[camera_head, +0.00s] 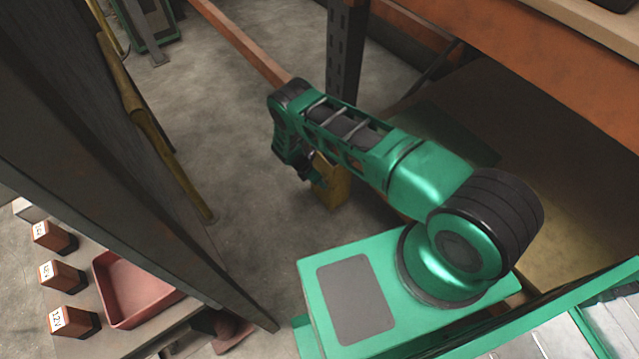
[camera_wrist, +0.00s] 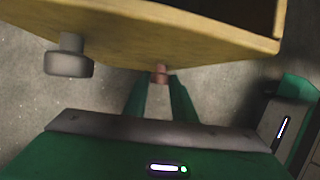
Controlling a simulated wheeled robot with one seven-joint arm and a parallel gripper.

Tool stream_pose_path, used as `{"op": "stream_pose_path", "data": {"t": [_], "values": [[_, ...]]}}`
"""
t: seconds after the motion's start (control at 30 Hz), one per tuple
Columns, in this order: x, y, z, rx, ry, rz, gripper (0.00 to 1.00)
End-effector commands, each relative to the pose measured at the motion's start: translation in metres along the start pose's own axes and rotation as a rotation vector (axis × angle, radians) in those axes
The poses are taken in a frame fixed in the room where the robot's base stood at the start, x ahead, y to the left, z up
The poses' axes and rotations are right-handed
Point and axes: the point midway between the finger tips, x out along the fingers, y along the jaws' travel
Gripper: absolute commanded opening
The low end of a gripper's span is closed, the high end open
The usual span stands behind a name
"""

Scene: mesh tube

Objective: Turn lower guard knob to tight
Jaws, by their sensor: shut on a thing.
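In the wrist view, a yellow guard (camera_wrist: 200,32) spans the top of the picture. A small reddish knob (camera_wrist: 159,72) sticks out from its lower edge, between the tips of my gripper's two green fingers (camera_wrist: 160,86). My gripper is shut on this knob. A grey round knob (camera_wrist: 68,62) on a short stem stands on the same edge, to the left and apart from the fingers. In the head view the yellow guard (camera_head: 331,188) is below my forearm, and my gripper is beside it, largely hidden by my arm. The knob's turn marking cannot be seen.
A large dark panel (camera_head: 110,130) with a yellow pipe (camera_head: 140,110) stands to the left. A dark metal post (camera_head: 345,50) and an orange-edged bench (camera_head: 520,75) are behind and right of my arm. A red tray (camera_head: 130,287) and several labelled boxes lie at lower left.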

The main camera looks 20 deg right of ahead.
Motion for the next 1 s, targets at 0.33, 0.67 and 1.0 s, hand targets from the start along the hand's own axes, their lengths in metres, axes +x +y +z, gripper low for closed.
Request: {"op": "stream_pose_path", "data": {"t": [0.33,0.67,1.0], "values": [[-0.001,-0.004,-0.001,0.066,0.000,0.172,0.02],[0.002,-0.011,-0.002,0.172,0.000,0.430,0.02],[0.007,-0.017,-0.005,0.291,0.002,0.723,0.02]]}}
